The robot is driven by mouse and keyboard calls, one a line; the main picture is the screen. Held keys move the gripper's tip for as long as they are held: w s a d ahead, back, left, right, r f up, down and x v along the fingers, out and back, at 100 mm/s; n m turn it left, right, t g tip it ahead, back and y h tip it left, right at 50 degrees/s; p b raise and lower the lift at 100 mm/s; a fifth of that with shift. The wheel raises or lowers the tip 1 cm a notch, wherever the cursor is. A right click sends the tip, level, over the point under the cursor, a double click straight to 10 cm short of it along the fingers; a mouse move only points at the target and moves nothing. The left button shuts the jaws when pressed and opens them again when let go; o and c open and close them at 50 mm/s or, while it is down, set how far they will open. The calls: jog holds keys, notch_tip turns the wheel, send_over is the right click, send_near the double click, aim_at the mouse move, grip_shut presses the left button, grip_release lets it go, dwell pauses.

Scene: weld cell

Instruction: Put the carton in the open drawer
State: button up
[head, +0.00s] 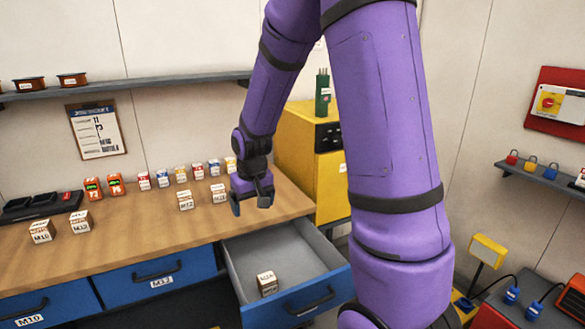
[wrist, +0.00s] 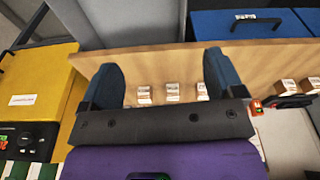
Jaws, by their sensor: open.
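A small white-topped carton with brown sides (head: 267,284) sits inside the open grey drawer (head: 245,255), near its blue front. The drawer is pulled out below the right end of the bench. My gripper (head: 251,203) is open above the bench's right end, behind the drawer and apart from the carton in it. In the wrist view my gripper (wrist: 162,72) has its two fingers spread, and nothing shows held between them. Two similar cartons stand on the bench left of my gripper, one marked M12 (head: 185,201) and one beside it (head: 218,194).
More cartons (head: 41,232) stand at the bench's left, near orange devices (head: 93,189) and a dark charger (head: 40,208). Small labelled boxes (head: 180,175) line the bench's back. A yellow cabinet (head: 325,190) stands right of the bench. Closed blue drawers (head: 150,278) lie left of the open one.

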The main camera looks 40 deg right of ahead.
jog(key=s+a+r+n+t, duration=0.1)
jog(key=s+a+r, duration=0.1)
jog(key=s+r, duration=0.4)
jog(key=s+a+r+t, duration=0.1)
jog(key=s+a+r, duration=0.25)
jog(key=r, duration=0.45)
jog(key=s+a+r, duration=0.1)
jog(key=s+r, duration=0.2)
jog(key=s, duration=0.4)
jog(key=s+a+r+n+t, duration=0.1)
jog(key=s+r, duration=0.2)
jog(key=s, duration=0.4)
jog(key=shift+s+a+r, duration=0.25)
jog(key=shift+s+r, duration=0.05)
